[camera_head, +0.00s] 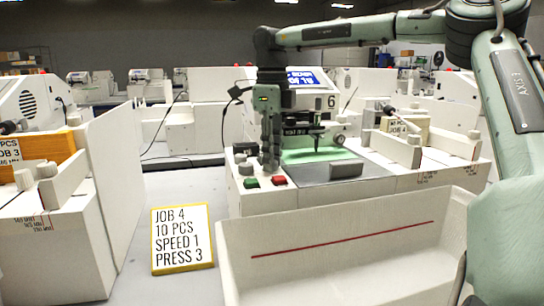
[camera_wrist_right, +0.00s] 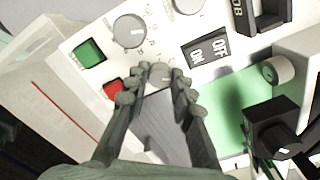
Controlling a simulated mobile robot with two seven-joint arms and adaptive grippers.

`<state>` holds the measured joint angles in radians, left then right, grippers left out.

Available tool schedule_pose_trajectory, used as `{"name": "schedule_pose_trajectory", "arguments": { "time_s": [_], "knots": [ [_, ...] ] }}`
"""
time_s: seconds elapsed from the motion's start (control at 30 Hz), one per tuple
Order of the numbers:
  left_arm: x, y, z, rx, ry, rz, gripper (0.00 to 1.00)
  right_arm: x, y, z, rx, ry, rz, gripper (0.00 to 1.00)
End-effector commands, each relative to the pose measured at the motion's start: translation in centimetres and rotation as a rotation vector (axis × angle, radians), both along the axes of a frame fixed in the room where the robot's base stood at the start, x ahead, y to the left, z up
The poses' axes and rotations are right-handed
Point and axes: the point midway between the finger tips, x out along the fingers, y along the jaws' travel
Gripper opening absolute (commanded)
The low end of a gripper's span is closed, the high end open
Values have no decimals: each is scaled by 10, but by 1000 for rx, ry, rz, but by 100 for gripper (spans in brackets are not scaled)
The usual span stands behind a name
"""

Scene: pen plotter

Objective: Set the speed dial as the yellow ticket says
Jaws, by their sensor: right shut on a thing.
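The yellow-framed ticket (camera_head: 180,238) stands at the front left of the machine and reads JOB 4, 10 PCS, SPEED 1, PRESS 3. My right gripper (camera_head: 268,165) reaches down onto the machine's control panel. In the right wrist view my right gripper (camera_wrist_right: 161,80) is closed around a round grey dial (camera_wrist_right: 160,72), whose label and pointer are largely hidden. Two other grey dials, one whole (camera_wrist_right: 129,31) and one cut by the top edge (camera_wrist_right: 188,5), sit beside it. I cannot read which dial is marked speed. My left gripper is out of view.
A green button (camera_wrist_right: 90,52) and a red button (camera_wrist_right: 113,89) lie close to the fingers. An ON/OFF switch (camera_wrist_right: 205,50) is on the other side. A white bin (camera_head: 340,245) with a red line stands in front of the machine.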

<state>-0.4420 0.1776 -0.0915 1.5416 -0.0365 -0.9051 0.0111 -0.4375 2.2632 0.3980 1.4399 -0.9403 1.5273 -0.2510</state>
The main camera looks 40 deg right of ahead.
Motion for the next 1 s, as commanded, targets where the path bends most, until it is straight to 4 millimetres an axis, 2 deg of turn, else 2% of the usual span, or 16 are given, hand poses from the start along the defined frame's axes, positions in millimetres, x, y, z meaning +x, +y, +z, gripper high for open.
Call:
{"name": "schedule_pose_trajectory", "arguments": {
  "time_s": [0.1, 0.13, 0.2, 0.4, 0.47, 0.57, 0.67, 1.0],
  "knots": [
    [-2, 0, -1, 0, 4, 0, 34, 1, 0, 1, -1, -3, -1, 0],
    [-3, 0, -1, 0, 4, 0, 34, 1, 0, 1, -2, -3, -1, 27],
    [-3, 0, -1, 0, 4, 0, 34, 0, 0, 1, -1, -3, -1, 32],
    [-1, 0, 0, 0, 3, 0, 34, 0, 0, 1, -1, -1, -1, 32],
    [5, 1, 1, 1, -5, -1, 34, 0, 0, 1, -1, -1, -1, 32],
    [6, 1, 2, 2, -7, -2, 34, 1, 0, 7, -1, -3, -2, 32],
    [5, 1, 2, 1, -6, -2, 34, 1, 0, 20, -2, -4, -2, 32],
    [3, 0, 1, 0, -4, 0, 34, 1, 0, 91, -3, -4, -4, 32]
  ]
}}
